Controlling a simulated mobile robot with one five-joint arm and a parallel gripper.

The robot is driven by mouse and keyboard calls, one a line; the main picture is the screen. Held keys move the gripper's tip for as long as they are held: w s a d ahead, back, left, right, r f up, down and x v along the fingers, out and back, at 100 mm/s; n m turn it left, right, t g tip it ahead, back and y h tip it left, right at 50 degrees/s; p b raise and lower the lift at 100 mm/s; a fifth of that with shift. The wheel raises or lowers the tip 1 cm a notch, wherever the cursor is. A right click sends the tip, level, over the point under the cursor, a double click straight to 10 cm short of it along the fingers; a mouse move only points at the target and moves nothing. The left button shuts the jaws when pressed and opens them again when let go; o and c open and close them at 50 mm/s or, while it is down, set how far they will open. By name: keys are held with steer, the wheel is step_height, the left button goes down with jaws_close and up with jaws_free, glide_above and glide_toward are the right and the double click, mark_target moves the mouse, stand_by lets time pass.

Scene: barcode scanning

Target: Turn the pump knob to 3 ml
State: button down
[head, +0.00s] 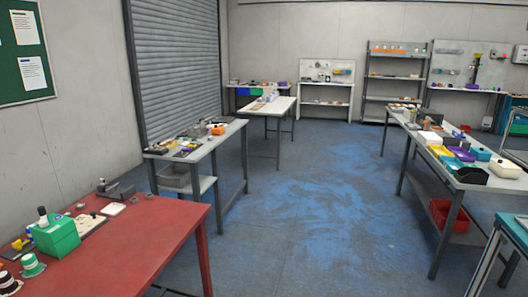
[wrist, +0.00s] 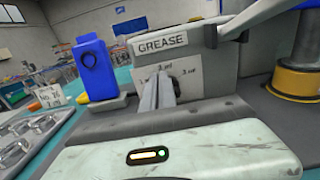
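In the wrist view, a grey pump with a GREASE label (wrist: 162,43) stands straight ahead. Its pale dial plate (wrist: 200,84) carries the marks 1 ml at left, 2 ml at top and 3 ml at right. My gripper (wrist: 162,88) reaches to the middle of this dial, its narrow grey fingers close together. The pump knob is not clearly visible behind or between the fingers, so its setting and any hold on it cannot be made out. Neither pump nor gripper can be made out in the head view.
In the wrist view, a blue container (wrist: 95,69) stands left of the pump, with a metal tray (wrist: 32,142) at lower left and a yellow-and-black cylinder (wrist: 296,78) at right. The head view shows a red table (head: 150,240) at left and open blue floor (head: 315,210).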

steer(key=shift+s, duration=0.25)
steer(key=shift+s+a, duration=0.15)
steer(key=shift+s, duration=0.45)
steer(key=shift+s+a, duration=0.1)
steer(key=shift+s, duration=0.15)
steer(key=shift+s+r+p, duration=0.2)
steer(key=shift+r+p, duration=0.15)
steer(key=shift+p, duration=0.05)
steer(key=shift+v, duration=3.15)
